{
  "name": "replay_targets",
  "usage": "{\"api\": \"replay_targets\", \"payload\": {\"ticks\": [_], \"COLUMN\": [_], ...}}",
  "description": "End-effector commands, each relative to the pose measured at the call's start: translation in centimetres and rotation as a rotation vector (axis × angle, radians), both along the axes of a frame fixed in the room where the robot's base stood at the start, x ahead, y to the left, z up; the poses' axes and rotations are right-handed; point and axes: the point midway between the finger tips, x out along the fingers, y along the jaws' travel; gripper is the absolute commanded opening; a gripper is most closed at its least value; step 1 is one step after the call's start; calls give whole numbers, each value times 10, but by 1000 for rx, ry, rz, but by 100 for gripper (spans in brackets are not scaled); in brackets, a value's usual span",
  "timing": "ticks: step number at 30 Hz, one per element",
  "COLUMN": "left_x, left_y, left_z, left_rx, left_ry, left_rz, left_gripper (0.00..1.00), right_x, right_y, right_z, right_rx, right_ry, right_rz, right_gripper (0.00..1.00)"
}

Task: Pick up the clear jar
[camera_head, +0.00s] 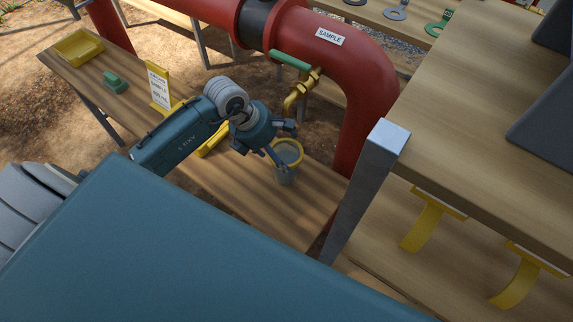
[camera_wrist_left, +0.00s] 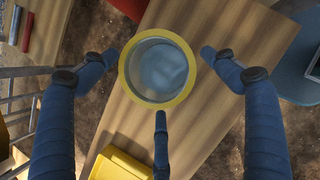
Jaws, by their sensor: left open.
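The clear jar (camera_head: 286,168) has a yellow rim and stands upright on a narrow wooden bench, under a brass tap. In the left wrist view the jar (camera_wrist_left: 160,70) is seen from above, with its mouth open. My left gripper (camera_head: 281,148) is open, with its fingers close to the jar's rim. In the left wrist view, two fingers of the left gripper (camera_wrist_left: 162,80) are on either side of the jar, and a third is at its near edge. Gaps show beside the rim; I cannot tell whether the third finger touches. My right gripper is not in view.
A brass tap (camera_head: 300,92) with a green handle hangs from a red pipe (camera_head: 372,85) labelled SAMPLE. A yellow tray (camera_head: 78,46), a green object (camera_head: 115,82) and a white sign (camera_head: 158,85) are on the bench. A wooden table (camera_head: 470,110) stands at right.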

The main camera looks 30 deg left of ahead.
Motion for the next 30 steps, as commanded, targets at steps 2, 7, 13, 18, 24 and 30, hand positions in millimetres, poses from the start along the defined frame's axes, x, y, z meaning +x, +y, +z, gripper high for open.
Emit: {"api": "replay_targets", "payload": {"ticks": [2, 7, 13, 18, 24, 30], "left_x": [1, 9, 14, 14, 14, 15], "left_y": [-3, -8, -10, -10, -10, -10], "left_z": [-8, -33, -46, -46, -46, -44], "left_rx": [-5, -6, -1, -1, -1, -3], "left_ry": [5, 5, 1, 1, 1, -3], "left_rz": [1, 2, -1, 0, 0, 0], "left_gripper": [86, 86, 86, 86, 48, 23], "right_x": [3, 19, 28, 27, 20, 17], "right_y": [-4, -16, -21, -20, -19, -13], "right_z": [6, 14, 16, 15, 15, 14], "right_rx": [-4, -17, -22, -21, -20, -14], "right_ry": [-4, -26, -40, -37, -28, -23], "right_rz": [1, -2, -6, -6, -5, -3], "right_gripper": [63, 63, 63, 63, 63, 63]}}
